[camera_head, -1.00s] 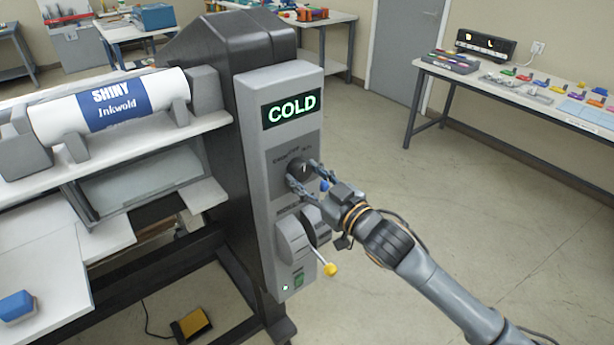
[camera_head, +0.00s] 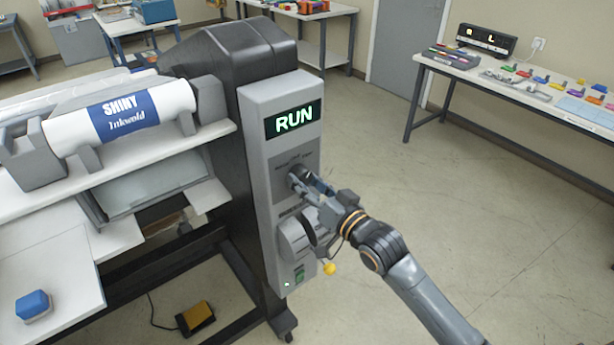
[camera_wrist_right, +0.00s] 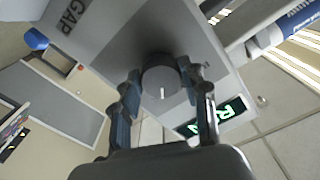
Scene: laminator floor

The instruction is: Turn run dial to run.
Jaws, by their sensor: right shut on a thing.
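The run dial (camera_wrist_right: 160,84) is a round dark knob with a white pointer line, on the front of the laminator's grey control panel (camera_head: 290,235). In the head view my right gripper (camera_head: 305,180) covers most of the dial. In the right wrist view the fingers of my right gripper (camera_wrist_right: 160,85) sit on both sides of the dial, shut on it. The display (camera_head: 294,119) above the dial reads RUN in pale green letters. My left gripper is in neither view.
A yellow-knobbed lever (camera_head: 329,269) and a green button (camera_head: 299,275) are below the dial. A yellow pedal (camera_head: 195,318) is on the floor. Open floor extends right toward a table (camera_head: 560,100).

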